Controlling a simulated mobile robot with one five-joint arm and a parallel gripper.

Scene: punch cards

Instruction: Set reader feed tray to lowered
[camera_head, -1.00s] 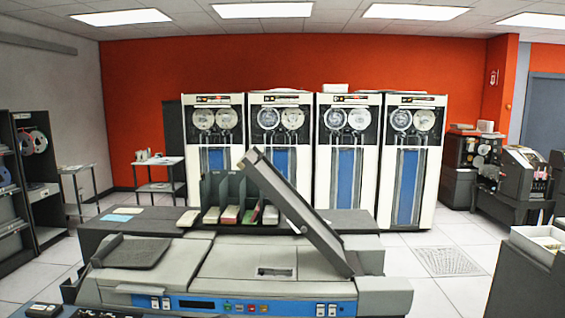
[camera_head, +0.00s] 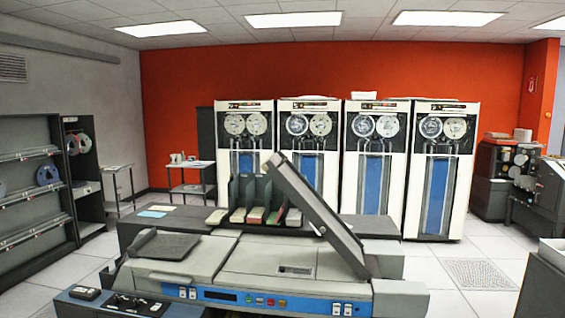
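The card reader (camera_head: 250,270) stands in the near foreground, a grey machine with a blue control strip (camera_head: 260,301) of buttons along its front. A dark flat panel (camera_head: 318,213), which may be the feed tray, is tilted up steeply from the reader's right side, its upper end leaning to the left. A dark, low tray-like piece (camera_head: 166,246) lies on the reader's left end; I cannot tell which of the two is the feed tray. My gripper is not in view.
A dark counter (camera_head: 150,225) behind the reader holds a card rack (camera_head: 255,195). Tape drive cabinets (camera_head: 385,165) line the orange wall. Shelving (camera_head: 35,190) stands at left. A dark cabinet (camera_head: 542,288) stands at the right edge. White floor shows at right (camera_head: 450,300).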

